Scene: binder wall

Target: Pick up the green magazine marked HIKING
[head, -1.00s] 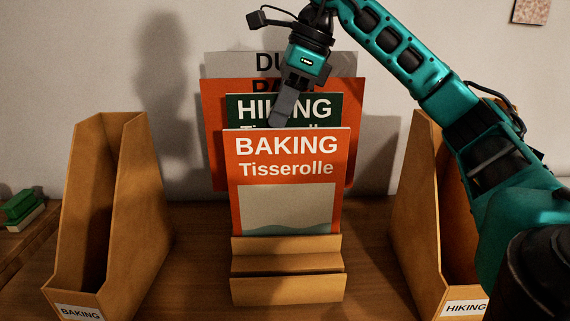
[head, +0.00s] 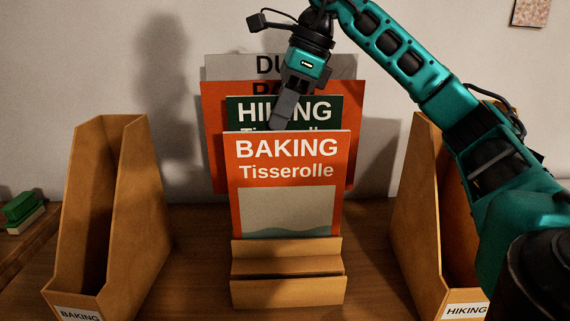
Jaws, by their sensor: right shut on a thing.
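The green magazine marked HIKING (head: 318,112) stands in a stepped wooden rack (head: 287,267). Only its top strip shows. The orange BAKING magazine (head: 288,155) in front hides the rest. Behind it stand another orange magazine (head: 212,110) and a grey one (head: 220,68), both partly covered. My right gripper (head: 282,112) points down at the top edge of the HIKING magazine, left of its middle, and is shut on it. One finger shows in front of the title. My left gripper is not in view.
A wooden binder labelled BAKING (head: 140,210) stands open on the left. Another labelled HIKING (head: 420,240) stands on the right, partly behind my right arm. A green object (head: 20,205) lies at the far left. Bare table shows between the rack and the binders.

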